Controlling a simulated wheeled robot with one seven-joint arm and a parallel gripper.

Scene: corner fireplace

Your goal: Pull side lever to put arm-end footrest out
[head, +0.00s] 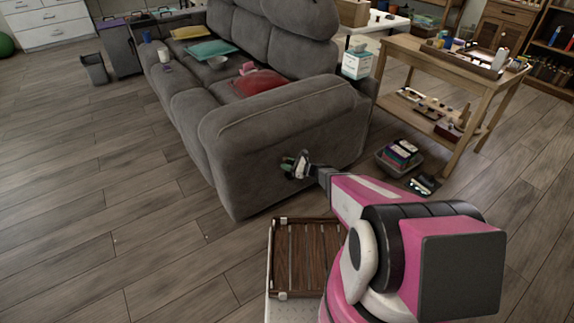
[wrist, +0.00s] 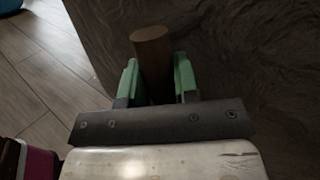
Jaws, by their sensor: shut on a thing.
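The grey reclining sofa (head: 240,152) stands ahead with its near arm side facing me. In the head view my gripper (head: 290,166) is at this side panel, about midway up. In the wrist view a brown wooden lever (wrist: 151,60) stands between the two green fingers of my gripper (wrist: 155,82), and the gripper is shut on it. In the head view the lever is hidden behind the gripper. The near-arm seat front looks flush with the sofa, with no footrest showing out.
A slatted wooden rack (head: 303,258) is low in front of me, beside my arm. A basket of books (head: 400,157) sits on the floor right of the sofa, near a wooden table (head: 476,88). The floor left of the sofa (head: 110,200) is clear.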

